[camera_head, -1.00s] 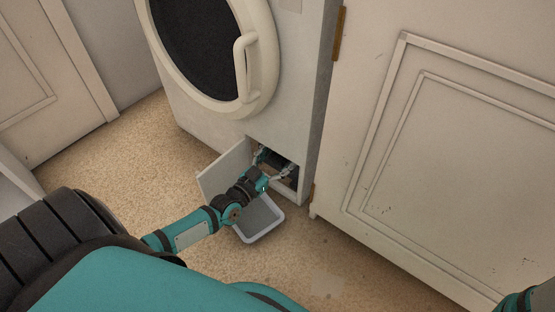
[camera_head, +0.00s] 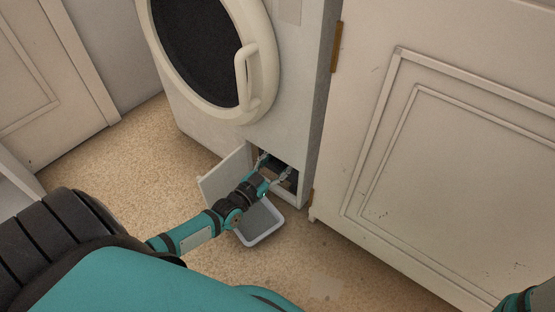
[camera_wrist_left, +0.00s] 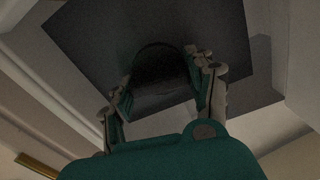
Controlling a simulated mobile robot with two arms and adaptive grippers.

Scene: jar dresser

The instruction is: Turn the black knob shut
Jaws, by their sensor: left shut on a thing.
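The black knob (camera_wrist_left: 160,68) is round and dark in the left wrist view, inside the low opening of the white washing machine (camera_head: 215,128). My left gripper (camera_wrist_left: 158,80) has its two fingers on either side of the knob and is shut on it. In the head view my left gripper (camera_head: 273,168) reaches into the opening, and the knob is hard to make out in the shadow there. How far the knob is turned cannot be told. My right gripper is not in view; only part of my right arm shows at the lower right corner.
The small flap (camera_head: 223,178) stands open to the left of the opening. A shallow grey tray (camera_head: 265,238) lies on the floor below it. A white cabinet door (camera_head: 440,150) is close on the right. Speckled floor (camera_head: 110,165) is clear to the left.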

